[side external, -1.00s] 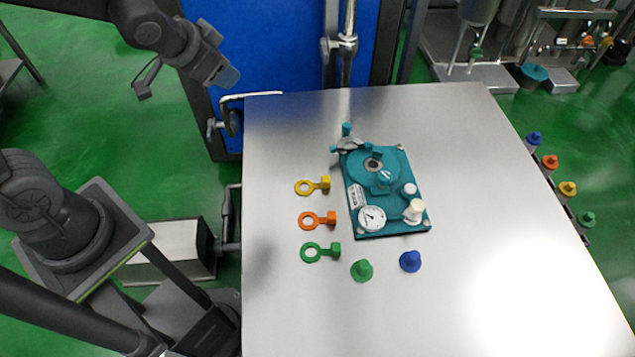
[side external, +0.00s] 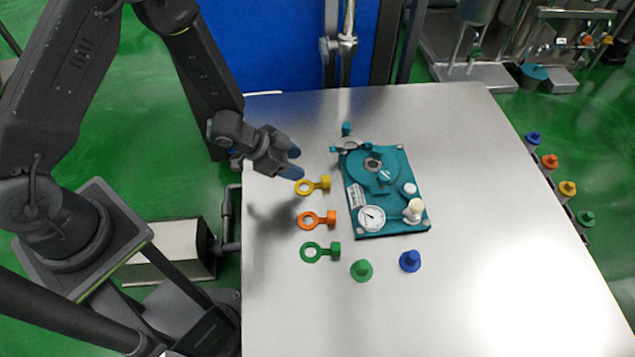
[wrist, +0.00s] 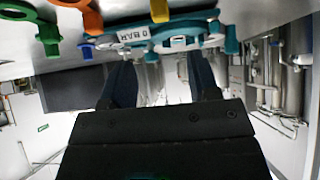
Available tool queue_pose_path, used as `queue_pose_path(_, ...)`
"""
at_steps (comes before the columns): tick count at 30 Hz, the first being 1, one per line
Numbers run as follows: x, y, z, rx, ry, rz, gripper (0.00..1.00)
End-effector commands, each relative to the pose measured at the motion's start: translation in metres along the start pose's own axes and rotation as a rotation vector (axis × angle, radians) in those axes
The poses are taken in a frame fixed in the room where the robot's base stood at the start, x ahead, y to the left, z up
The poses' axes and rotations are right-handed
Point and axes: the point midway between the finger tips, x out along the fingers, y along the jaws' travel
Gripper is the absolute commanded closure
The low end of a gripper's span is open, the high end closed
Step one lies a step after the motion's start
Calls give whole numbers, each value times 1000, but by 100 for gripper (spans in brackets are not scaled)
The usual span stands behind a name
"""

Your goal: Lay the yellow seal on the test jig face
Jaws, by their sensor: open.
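The yellow seal (side external: 306,187), a ring with a tab and block, lies flat on the steel table left of the test jig. Part of it shows at the top edge of the wrist view (wrist: 159,10). The teal test jig (side external: 378,190) has a round face (side external: 373,168) with a dark centre hole, a white gauge and a cream knob. My gripper (side external: 294,163) is above the table's left side, just up and left of the yellow seal and apart from it. Its two blue fingers are spread and empty in the wrist view (wrist: 162,82).
An orange seal (side external: 306,221) and a green seal (side external: 311,252) lie below the yellow one. A green plug (side external: 361,271) and a blue plug (side external: 410,261) stand in front of the jig. The table (side external: 490,200) is clear on the right.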

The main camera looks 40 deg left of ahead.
Motion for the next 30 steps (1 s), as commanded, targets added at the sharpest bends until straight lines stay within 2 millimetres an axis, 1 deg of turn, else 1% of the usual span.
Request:
queue_pose_path(1,12,1,1,2,-3,3,45)
queue_pose_path(6,41,0,1,2,-3,0,45)
queue_pose_path(9,50,0,0,1,-2,-1,45)
queue_pose_path(14,60,-1,0,1,-1,-1,45)
queue_pose_path(21,94,-2,0,1,-2,-1,45)
queue_pose_path(25,105,-2,0,0,-2,-2,45)
queue_pose_path(30,106,-2,-1,0,-1,-3,45)
